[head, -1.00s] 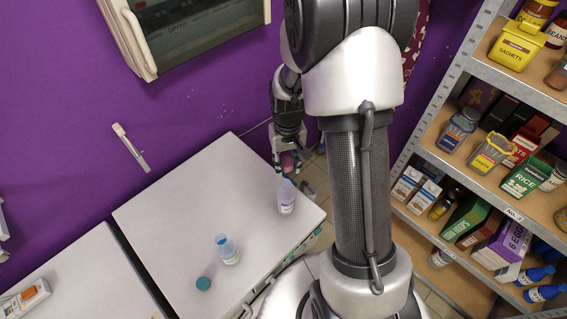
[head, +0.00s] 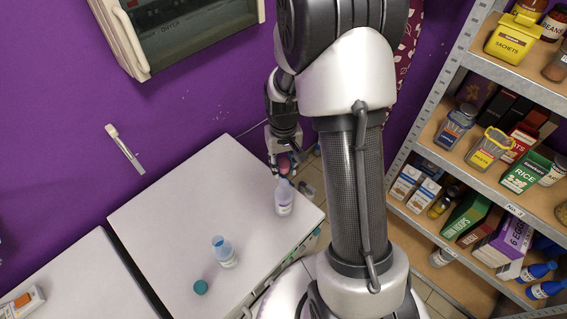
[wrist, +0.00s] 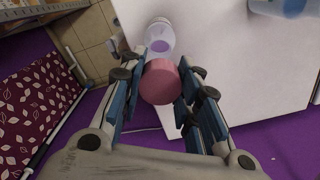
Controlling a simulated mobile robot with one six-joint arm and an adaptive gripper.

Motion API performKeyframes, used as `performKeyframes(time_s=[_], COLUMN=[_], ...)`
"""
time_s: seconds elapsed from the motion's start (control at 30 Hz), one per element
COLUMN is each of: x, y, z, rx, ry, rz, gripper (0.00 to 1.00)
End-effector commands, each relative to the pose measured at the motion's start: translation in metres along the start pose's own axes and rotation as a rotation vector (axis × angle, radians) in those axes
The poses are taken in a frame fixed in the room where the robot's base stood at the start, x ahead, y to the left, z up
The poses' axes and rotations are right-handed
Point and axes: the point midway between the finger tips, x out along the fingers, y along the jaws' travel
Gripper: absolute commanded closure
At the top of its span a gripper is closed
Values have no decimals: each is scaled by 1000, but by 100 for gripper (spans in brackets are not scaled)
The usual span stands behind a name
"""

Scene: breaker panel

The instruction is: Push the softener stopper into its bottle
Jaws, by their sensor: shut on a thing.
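My gripper (head: 284,164) is shut on a pink round stopper (wrist: 160,82), which also shows between the fingers in the head view. A pale, translucent bottle (head: 284,200) stands upright on the white worktop near its right corner. In the wrist view the same bottle (wrist: 160,36) shows its open mouth just beyond the stopper. The stopper is close to the bottle's mouth; I cannot tell whether they touch. The bottle's label is too small to read, so I cannot confirm that it is the softener.
A second, bluish bottle (head: 223,252) and a teal cap (head: 201,287) are on the white worktop (head: 165,225), left of the first bottle. A loaded shelf (head: 480,160) stands at the right. The purple wall (head: 60,120) is behind. The worktop's middle is clear.

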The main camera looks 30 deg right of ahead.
Motion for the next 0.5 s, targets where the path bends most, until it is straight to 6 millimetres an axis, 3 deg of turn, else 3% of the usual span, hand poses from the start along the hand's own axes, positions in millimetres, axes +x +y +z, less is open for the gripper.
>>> performKeyframes(time_s=[0.1, 0.5], x=[17, 52], y=[0, 0], z=[0, 0], rx=[0, 0], ry=[-1, -1], rz=[0, 0], gripper=[95, 95])
